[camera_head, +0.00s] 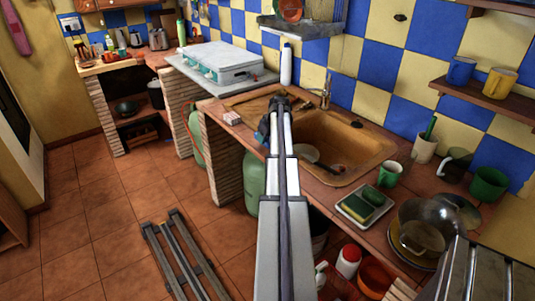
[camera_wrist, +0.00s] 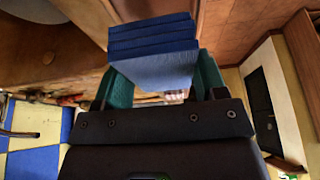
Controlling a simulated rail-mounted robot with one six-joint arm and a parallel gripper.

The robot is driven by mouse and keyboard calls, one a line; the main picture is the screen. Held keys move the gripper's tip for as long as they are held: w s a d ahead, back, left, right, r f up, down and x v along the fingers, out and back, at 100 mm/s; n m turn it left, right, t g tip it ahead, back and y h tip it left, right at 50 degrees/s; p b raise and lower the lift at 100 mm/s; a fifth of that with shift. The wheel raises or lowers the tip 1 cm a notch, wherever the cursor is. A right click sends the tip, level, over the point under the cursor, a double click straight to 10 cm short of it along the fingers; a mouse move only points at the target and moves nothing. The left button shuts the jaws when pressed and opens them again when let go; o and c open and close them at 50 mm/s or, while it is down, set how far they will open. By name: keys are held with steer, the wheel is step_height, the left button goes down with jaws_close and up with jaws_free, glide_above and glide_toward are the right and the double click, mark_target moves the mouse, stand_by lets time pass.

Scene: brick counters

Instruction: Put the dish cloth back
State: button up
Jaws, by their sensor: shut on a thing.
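The dish cloth (camera_wrist: 152,45) is a dark blue, folded, layered block in the wrist view. My gripper (camera_wrist: 160,78) is shut on it, with one teal finger on each side. In the head view my gripper (camera_head: 277,108) is at the far end of my outstretched arm, over the front left part of the sink counter. A small blue patch (camera_head: 263,129) shows at its left side and seems to be the cloth; most of it is hidden there.
The sink (camera_head: 345,150) lies right of my arm, with a tap (camera_head: 326,92) behind. A white bottle (camera_head: 286,66) stands beyond my gripper. A small block (camera_head: 232,118) lies at the counter's left edge. A sponge tray (camera_head: 364,205) and green cup (camera_head: 390,174) stand right. A white stove (camera_head: 220,62) is behind left.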

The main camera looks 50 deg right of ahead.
step_height(320, 180, down, 4)
steer(key=b, duration=0.3)
steer(key=shift+b, duration=0.4)
steer(key=shift+s+r, duration=0.1)
steer(key=shift+r, duration=0.2)
steer(key=shift+f, duration=0.15)
steer(key=o, duration=0.9)
steer(key=shift+a, duration=0.1)
steer(key=shift+c, duration=0.2)
